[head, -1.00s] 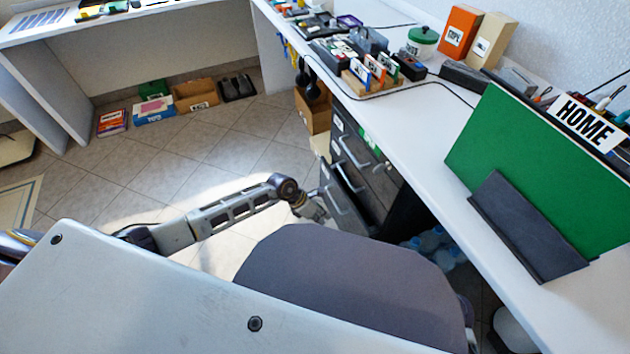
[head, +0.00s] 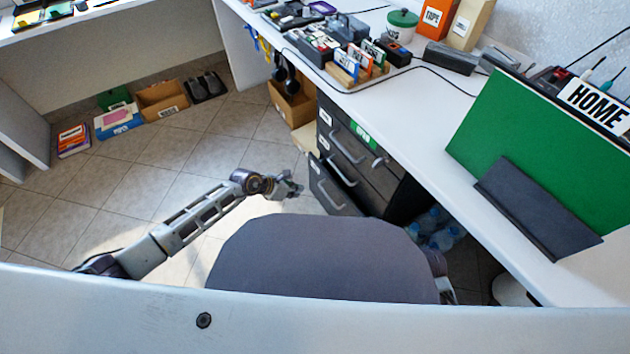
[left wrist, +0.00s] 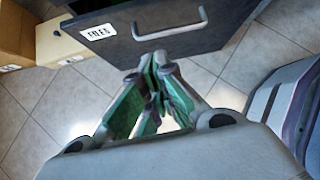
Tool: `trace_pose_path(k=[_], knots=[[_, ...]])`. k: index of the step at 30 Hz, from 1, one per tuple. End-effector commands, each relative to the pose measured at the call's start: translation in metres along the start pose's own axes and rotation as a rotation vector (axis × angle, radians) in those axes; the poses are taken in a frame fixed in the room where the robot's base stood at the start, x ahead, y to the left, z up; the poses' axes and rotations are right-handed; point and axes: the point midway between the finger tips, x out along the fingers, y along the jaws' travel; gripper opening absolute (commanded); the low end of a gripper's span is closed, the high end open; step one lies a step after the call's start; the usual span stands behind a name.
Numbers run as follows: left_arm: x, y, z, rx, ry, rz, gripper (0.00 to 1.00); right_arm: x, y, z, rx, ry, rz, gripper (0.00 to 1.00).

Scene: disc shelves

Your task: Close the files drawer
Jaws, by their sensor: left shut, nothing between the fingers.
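The files drawer (head: 322,184) is the lowest dark drawer of the cabinet under the right desk. Its front stands out a little from the drawers above it. In the left wrist view its dark front (left wrist: 230,22) carries a white FILES label and a pale bar handle (left wrist: 170,27). My left gripper (head: 292,188) is shut and empty, just left of the drawer front. In the left wrist view its fingers (left wrist: 154,62) are close together in front of the drawer's lower edge, below the handle. I cannot tell whether they touch it. My right gripper is not in view.
Two upper drawers (head: 350,145) are in the same cabinet. A brown box (head: 290,104) stands on the floor behind it. Water bottles (head: 436,232) lie under the desk (head: 420,120). A dark seat-like shape (head: 320,260) is close in front.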

Motion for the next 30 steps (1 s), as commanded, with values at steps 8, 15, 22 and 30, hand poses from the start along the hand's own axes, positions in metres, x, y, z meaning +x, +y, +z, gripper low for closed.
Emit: trace_pose_path(k=[8, 15, 22, 30], knots=[[0.0, 0.007, 0.01, 0.054, -0.045, 0.035, 0.0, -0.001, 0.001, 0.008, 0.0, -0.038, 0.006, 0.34], [-0.001, 0.01, 0.014, 0.09, -0.062, 0.046, 0.0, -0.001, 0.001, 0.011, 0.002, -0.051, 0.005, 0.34], [-0.001, 0.009, 0.014, 0.091, -0.061, 0.046, 0.0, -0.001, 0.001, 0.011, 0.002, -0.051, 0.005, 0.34], [0.003, 0.007, 0.012, 0.091, -0.061, 0.045, 0.0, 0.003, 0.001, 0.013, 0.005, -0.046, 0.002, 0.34]])
